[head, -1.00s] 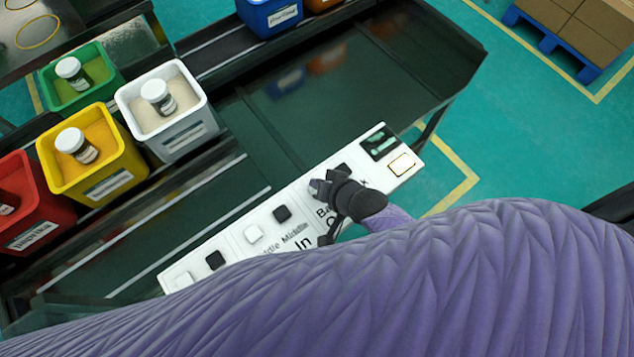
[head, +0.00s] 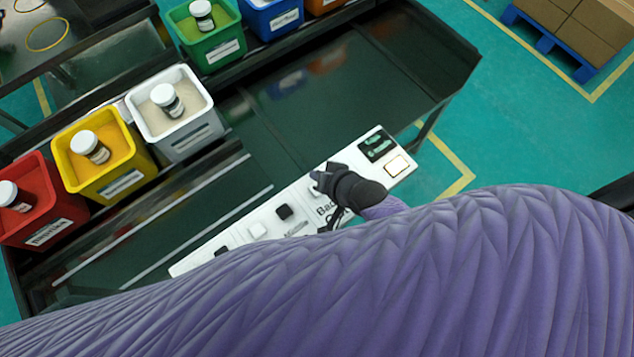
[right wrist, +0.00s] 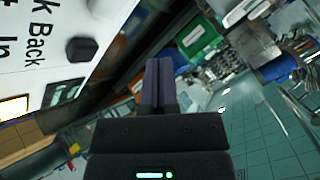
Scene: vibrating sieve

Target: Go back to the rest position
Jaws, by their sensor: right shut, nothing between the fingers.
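My right gripper (head: 322,178) is shut and empty. In the head view it is over the right part of a white control panel (head: 270,222) with black and white buttons. In the right wrist view its closed fingers (right wrist: 158,85) point away from me, with the panel (right wrist: 45,40) to their left. Whether the fingertips touch the panel I cannot tell. My purple sleeve covers the lower part of the head view and hides part of the panel. My left gripper is not in view.
A dark table (head: 420,60) carries a row of bins: red (head: 60,235), yellow (head: 125,185), white (head: 195,140), green (head: 225,55) and blue (head: 285,22). Several hold a white-capped jar. Boxes on a blue pallet (head: 545,38) stand at upper right; green floor lies between.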

